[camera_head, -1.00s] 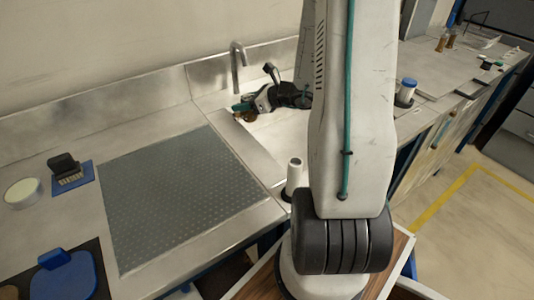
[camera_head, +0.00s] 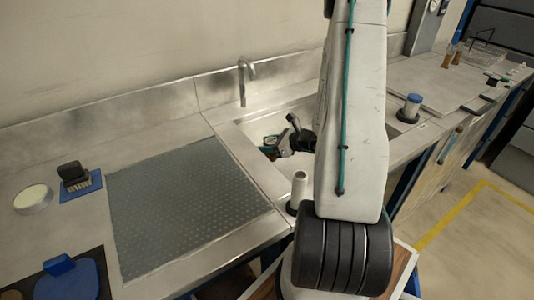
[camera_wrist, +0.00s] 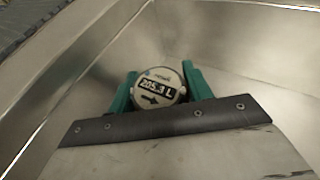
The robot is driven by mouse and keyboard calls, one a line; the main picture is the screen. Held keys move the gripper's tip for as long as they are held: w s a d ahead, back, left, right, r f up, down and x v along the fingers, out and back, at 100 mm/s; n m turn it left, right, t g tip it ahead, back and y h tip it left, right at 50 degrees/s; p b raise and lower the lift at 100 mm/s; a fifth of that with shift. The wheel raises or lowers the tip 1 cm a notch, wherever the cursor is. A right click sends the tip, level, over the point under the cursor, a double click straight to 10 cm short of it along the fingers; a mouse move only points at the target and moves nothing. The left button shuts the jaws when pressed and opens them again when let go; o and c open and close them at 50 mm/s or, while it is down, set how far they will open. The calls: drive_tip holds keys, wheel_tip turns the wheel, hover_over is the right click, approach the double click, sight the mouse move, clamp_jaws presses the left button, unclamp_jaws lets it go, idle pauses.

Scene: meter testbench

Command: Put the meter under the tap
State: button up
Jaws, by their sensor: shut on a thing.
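The meter (camera_wrist: 158,88) is round, with a pale face that reads "205.3 L" and a black arrow. In the wrist view it sits between the green fingers of my gripper (camera_wrist: 160,86), which is shut on it. In the head view my gripper (camera_head: 268,146) is low inside the sink basin, and the meter there is too small and partly covered to make out clearly. The tap (camera_head: 243,80) is a curved metal spout at the back of the sink, above and to the left of my gripper. The gap between the meter and the basin floor cannot be judged.
The steel sink (camera_head: 243,123) has walls close around my gripper. A grey textured mat (camera_head: 185,205) lies on the counter to the left. A white cylinder (camera_head: 299,188) stands at the sink's front edge, and a blue-capped one (camera_head: 411,107) stands to the right.

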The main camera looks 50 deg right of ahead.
drive_tip(key=shift+f, duration=1.85)
drive_tip(key=shift+f, duration=0.15)
drive_tip(key=o, duration=1.3)
drive_tip(key=shift+s+d+r, duration=0.15)
drive_tip(key=shift+s+r, duration=0.15)
drive_tip(key=v, duration=0.6)
drive_tip(key=shift+s+r, duration=0.15)
drive_tip(key=shift+s, duration=0.2)
drive_tip(key=shift+d, duration=0.1)
